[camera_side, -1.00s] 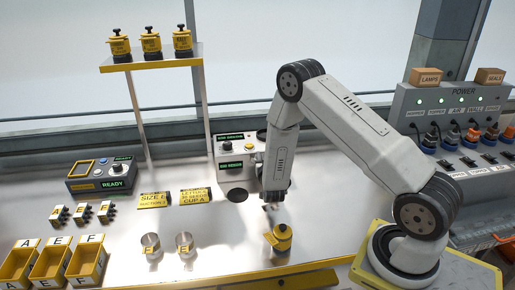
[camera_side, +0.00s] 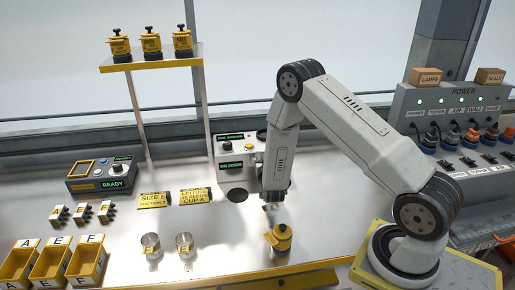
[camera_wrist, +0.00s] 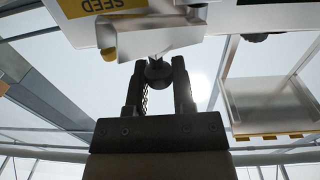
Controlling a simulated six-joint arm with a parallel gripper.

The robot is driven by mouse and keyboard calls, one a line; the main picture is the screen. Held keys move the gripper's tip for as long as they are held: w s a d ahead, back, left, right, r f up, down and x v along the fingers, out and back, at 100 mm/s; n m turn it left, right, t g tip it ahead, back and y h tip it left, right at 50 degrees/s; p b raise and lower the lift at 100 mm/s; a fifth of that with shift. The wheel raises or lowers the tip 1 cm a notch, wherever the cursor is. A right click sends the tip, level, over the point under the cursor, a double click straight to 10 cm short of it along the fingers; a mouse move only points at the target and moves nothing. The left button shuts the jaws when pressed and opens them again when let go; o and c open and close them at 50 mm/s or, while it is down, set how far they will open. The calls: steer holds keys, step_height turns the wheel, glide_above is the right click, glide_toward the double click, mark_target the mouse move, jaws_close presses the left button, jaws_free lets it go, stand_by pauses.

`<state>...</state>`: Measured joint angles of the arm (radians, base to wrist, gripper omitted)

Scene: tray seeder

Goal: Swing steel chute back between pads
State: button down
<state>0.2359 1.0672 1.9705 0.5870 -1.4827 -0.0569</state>
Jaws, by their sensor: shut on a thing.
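The steel chute (camera_wrist: 160,36) shows in the wrist view at the upper middle, a bent bare-metal trough below a white housing. A small dark round knob (camera_wrist: 158,72) hangs from it on a short stem. My gripper (camera_wrist: 163,76) is shut on this knob, one dark finger on each side. In the side view my gripper (camera_side: 272,200) points down in front of the seeder unit (camera_side: 238,150), behind a yellow-topped canister (camera_side: 281,238). The chute cannot be made out there, hidden by my arm or too small. I cannot make out the pads clearly in either view.
A yellow-edged shelf (camera_side: 155,63) with several canisters stands at the back left. Two steel cups (camera_side: 184,245) and yellow bins (camera_side: 86,262) stand at the front left. A power box (camera_side: 455,120) with cables stands at the right. The bench between cups and canister is clear.

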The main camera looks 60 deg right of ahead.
steer(key=shift+a+m+g+h, duration=0.2)
steer(key=shift+m+g+h, duration=0.1)
stand_by(0.4)
steer(key=shift+w+a+m+g+h, duration=0.25)
steer(key=shift+a+m+g+h, duration=0.35)
steer(key=shift+m+g, duration=1)
steer(key=shift+w+a+m+g+h, duration=0.3)
steer(key=shift+m+g+h, duration=0.6)
steer(key=shift+g, duration=1.25)
steer(key=shift+w+a+m+g+h, duration=0.15)
steer(key=shift+a+m+g+h, duration=0.4)
steer(key=shift+m+g, duration=1.1)
steer(key=shift+g, duration=0.4)
steer(key=shift+c, duration=2.3)
jaws_free()
steer(key=a, duration=0.7)
steer(key=shift+a, duration=0.4)
